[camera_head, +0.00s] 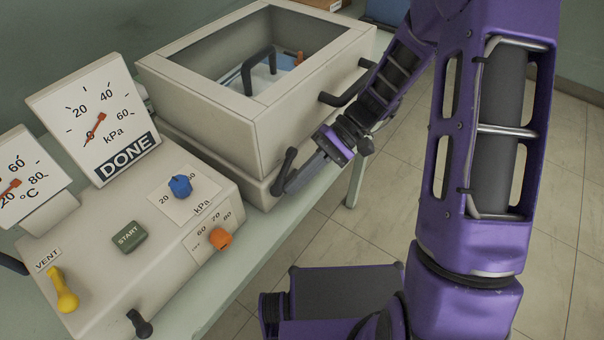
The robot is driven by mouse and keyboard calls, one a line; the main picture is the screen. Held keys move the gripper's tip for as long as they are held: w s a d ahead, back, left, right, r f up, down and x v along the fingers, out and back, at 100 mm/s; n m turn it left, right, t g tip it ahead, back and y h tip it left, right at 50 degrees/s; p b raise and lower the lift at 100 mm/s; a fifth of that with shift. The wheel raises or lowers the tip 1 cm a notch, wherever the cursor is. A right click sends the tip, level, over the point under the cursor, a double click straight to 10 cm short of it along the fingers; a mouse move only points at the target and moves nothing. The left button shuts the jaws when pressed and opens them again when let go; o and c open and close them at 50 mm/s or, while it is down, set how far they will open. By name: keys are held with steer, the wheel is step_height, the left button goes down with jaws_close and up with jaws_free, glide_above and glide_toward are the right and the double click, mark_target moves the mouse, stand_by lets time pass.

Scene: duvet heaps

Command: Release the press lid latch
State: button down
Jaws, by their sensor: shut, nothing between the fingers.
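The press is a cream box on the bench, with a windowed lid (200,92) on a lower base (235,180). The lid looks down on the base. A dark latch lever (284,170) stands at the near front corner of the base, tilted with its knob end up. My gripper (291,187) is shut and empty, with its grey fingers reaching down-left to just beside the lever. I cannot tell whether they touch it. A black bar handle (345,88) is on the lid's front, partly behind my arm.
The control box (95,255) stands at left with a blue knob (180,186), orange knob (220,238), green START button (130,236) and yellow VENT lever (65,292). A pressure dial (98,115) shows DONE. Tiled floor (395,205) is open right of the bench.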

steer(key=g+y, duration=0.1)
steer(key=s+a+g+y, duration=0.1)
steer(key=y, duration=0.1)
steer(key=shift+s+r+m+p, duration=0.15)
steer(key=shift+r+m+p, duration=0.2)
steer(key=shift+r+m, duration=0.05)
steer(key=shift+s+a+r+m+g+y, duration=0.15)
steer(key=shift+s+r+g+y, duration=0.05)
steer(key=shift+g+y, duration=0.3)
steer(key=shift+s+a+r+m+g+y, duration=0.2)
steer(key=shift+g+y, duration=0.2)
steer(key=shift+g, duration=0.2)
steer(key=shift+s+d+f, duration=0.15)
steer(key=shift+d+f, duration=0.1)
steer(key=shift+f, duration=0.25)
steer(key=w+d+f+b, duration=0.1)
steer(key=w+d+f, duration=0.3)
steer(key=d, duration=0.5)
steer(key=shift+w+d+f+b, duration=0.15)
steer(key=shift+d+f+b, duration=0.05)
steer(key=shift+d+b, duration=0.1)
